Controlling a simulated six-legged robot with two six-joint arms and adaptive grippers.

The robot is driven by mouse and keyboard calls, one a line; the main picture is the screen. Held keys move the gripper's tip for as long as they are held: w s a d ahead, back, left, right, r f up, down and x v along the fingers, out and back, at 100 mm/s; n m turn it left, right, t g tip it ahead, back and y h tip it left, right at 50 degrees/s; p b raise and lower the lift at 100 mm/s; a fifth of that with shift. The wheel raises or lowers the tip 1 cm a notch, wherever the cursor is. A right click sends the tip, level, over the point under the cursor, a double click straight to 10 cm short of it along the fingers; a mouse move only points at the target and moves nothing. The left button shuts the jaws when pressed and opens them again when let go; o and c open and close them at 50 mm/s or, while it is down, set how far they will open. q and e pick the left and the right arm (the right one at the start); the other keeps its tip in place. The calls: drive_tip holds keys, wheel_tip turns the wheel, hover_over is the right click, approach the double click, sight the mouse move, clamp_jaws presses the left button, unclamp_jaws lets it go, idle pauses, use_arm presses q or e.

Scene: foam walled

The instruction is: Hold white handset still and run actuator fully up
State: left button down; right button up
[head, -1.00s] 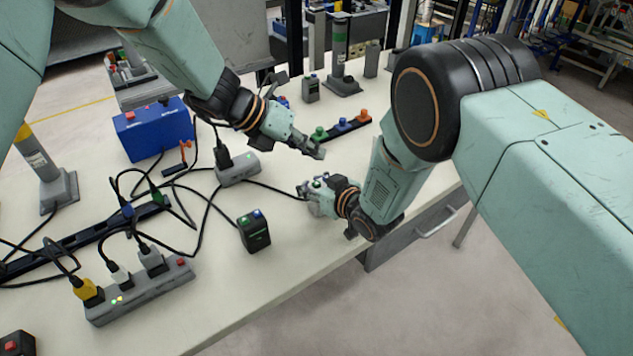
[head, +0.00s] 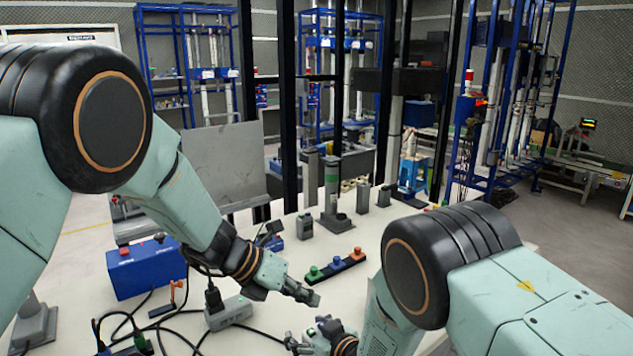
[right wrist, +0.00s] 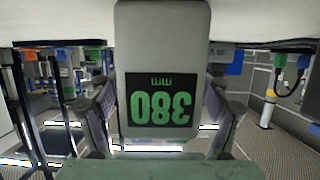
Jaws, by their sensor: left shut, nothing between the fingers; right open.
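The white handset (right wrist: 163,40) fills the middle of the right wrist view, its display reading 380 mm upside down. My right gripper (right wrist: 157,105) is open around it, one finger on each side with small gaps. In the head view my right gripper (head: 318,335) is low at the bottom edge, and the handset is hard to make out there. My left gripper (head: 308,294) is shut and empty, above the table just beyond the right one. A grey upright column with a green band (head: 331,185) stands at the back; I cannot tell whether it is the handset's actuator.
A dark strip with green, blue and orange knobs (head: 336,266) lies beyond my left gripper. A grey socket box (head: 228,312) with a black plug and loose cables lies left of it. A blue box (head: 146,268) stands farther left. Small grey units stand at the back.

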drive_tip(key=v, duration=1.2)
drive_tip(key=shift+f, duration=0.15)
idle(0.3)
